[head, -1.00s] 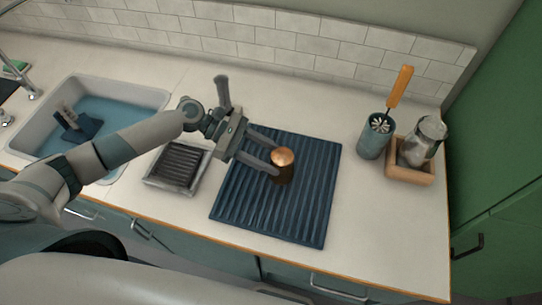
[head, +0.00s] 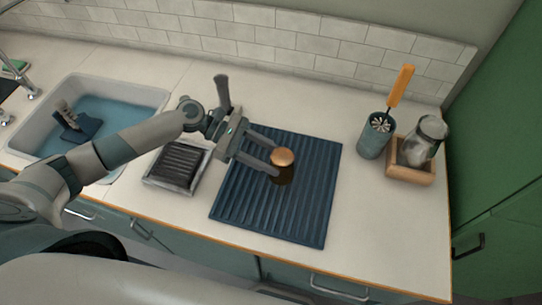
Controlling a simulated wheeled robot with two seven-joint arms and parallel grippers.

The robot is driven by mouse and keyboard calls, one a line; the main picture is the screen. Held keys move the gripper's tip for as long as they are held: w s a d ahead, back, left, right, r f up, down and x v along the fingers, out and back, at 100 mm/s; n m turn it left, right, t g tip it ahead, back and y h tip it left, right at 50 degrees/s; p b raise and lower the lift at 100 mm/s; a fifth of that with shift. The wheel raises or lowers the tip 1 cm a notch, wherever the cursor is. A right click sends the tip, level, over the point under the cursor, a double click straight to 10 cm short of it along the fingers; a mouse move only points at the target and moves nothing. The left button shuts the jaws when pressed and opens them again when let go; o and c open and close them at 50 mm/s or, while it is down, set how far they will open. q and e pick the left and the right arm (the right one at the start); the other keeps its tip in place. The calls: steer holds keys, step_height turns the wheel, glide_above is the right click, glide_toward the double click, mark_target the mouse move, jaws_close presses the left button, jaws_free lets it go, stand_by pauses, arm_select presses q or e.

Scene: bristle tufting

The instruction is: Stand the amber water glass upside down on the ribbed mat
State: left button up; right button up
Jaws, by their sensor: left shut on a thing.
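The amber water glass (head: 283,159) is on or just above the middle of the dark blue ribbed mat (head: 311,215). Its copper-toned closed end faces up, so it looks upside down and upright. Its lower part is dark, and I cannot tell if the rim touches the ribs. My left gripper (head: 277,160) reaches in from the left, with its fingers shut around the glass. My right gripper is not in view.
A small grey ribbed tray (head: 149,181) lies left of the mat. A water-filled sink (head: 150,98) is farther left. A teal holder with an orange-handled brush (head: 372,137) and a wooden box (head: 411,175) with a glass jar stand at the right.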

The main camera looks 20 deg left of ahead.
arm_select(q)
steer(key=shift+f, duration=0.35)
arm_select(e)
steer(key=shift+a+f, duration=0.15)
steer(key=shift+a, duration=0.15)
arm_select(q)
steer(key=o, duration=1.4)
steer(key=shift+a, duration=0.1)
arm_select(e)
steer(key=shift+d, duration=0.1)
arm_select(q)
steer(key=shift+a+r+b, duration=0.15)
steer(key=shift+a+b, duration=0.2)
steer(key=shift+a, duration=0.1)
steer(key=b+v, duration=0.4)
steer(key=v, duration=1.2)
steer(key=shift+r, duration=0.2)
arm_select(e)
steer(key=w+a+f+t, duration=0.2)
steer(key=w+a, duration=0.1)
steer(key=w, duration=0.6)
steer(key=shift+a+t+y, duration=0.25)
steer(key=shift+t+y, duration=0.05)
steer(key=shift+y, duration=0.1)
arm_select(q)
steer(key=shift+a+r, duration=0.1)
